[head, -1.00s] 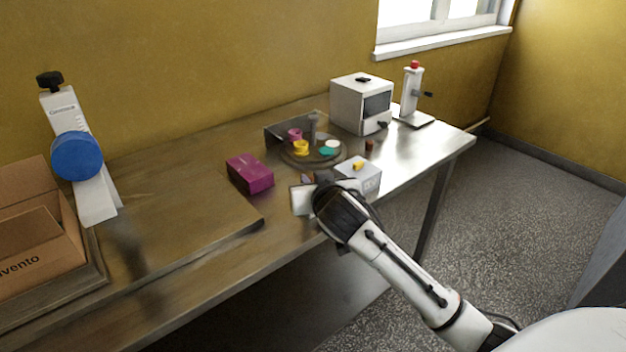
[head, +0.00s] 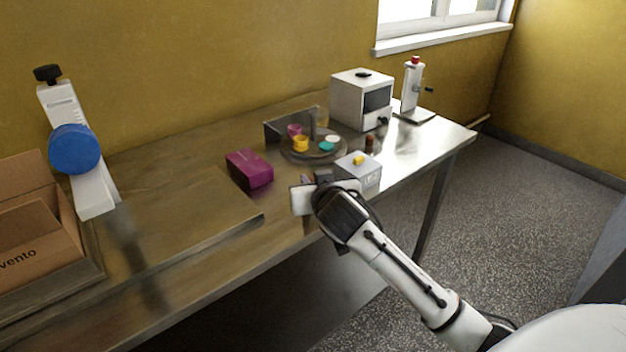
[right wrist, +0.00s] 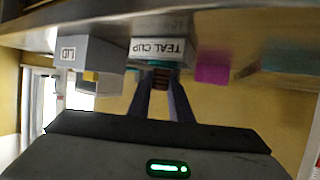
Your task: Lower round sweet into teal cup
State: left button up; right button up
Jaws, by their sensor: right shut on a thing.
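My right gripper (head: 323,177) is at the near side of the table, by a white card, with its jaws turned away from the head view. In the right wrist view its two fingers (right wrist: 167,88) are closed on a small brown piece, likely the round sweet (right wrist: 161,80); its shape is mostly hidden. A teal patch shows just beyond it, under an upside-down card (right wrist: 160,48) reading TEAL CUP. In the head view the teal cup (head: 326,146) sits on a round grey plate (head: 298,157), beyond my gripper. My left gripper is out of view.
A yellow cup (head: 300,144), a pink cup (head: 294,130) and a white piece (head: 332,139) share the plate. A grey box with a yellow top piece (head: 368,177) stands right of my gripper, a magenta box (head: 250,170) to its left. A white machine (head: 350,105) stands behind.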

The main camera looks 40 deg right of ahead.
jog(key=shift+f+b, duration=0.3)
jog(key=shift+f, duration=0.2)
jog(key=o, duration=0.9)
jog(key=shift+c, duration=0.2)
jog(key=v, duration=1)
jog(key=shift+s, duration=0.25)
